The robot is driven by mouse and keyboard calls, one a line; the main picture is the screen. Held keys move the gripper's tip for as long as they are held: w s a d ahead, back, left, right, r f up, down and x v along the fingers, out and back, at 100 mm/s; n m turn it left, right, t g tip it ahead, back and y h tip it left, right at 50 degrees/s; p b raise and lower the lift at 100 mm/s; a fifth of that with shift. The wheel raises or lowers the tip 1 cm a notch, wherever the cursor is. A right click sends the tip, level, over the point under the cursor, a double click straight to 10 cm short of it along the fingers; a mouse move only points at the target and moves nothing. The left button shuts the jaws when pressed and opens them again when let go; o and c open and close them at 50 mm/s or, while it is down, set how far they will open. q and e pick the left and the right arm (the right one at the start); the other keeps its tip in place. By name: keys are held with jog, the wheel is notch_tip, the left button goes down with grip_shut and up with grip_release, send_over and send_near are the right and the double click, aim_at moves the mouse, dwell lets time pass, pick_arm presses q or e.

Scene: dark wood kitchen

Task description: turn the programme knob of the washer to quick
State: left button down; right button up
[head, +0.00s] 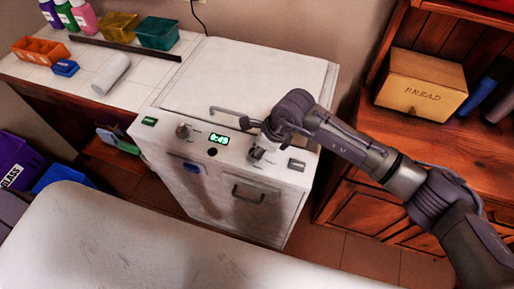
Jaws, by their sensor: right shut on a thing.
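The white washer (226,187) stands in the middle of the head view, with its control panel along the top front edge. A lit green display (219,139) sits mid-panel; its small digits are hard to read for certain. The programme knob (256,154) is right of the display, with small marks around it too small to read. My right gripper (262,147) comes down from above and is shut on this knob, hiding part of it, so its pointer setting cannot be told. Another knob (182,131) is left of the display. My left gripper is out of view.
A thin grey bent bar (231,116) shows on the washer top near my right wrist. A tiled counter (130,92) with bottles and boxes is at left. A wooden cabinet with a bread box (421,86) stands at right. A pale surface (130,245) fills the front.

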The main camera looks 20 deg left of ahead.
jog(key=m+t+b, duration=0.1)
jog(key=m+b, duration=0.1)
jog(key=m, duration=0.1)
jog(key=shift+f+b, duration=0.15)
jog(key=shift+b, duration=0.2)
jog(key=m+t+b, duration=0.1)
jog(key=m+b, duration=0.1)
jog(key=shift+s+m+h, duration=0.1)
jog(key=shift+m+h, duration=0.3)
jog(key=m+t+b, duration=0.1)
jog(key=m+b, duration=0.1)
jog(key=b, duration=0.1)
jog(key=shift+a+m+h, duration=0.1)
jog(key=shift+m+h, duration=0.2)
jog(key=shift+m+b, duration=0.5)
jog(key=shift+m, duration=0.1)
jog(key=shift+r, duration=0.2)
jog(key=o, duration=1.1)
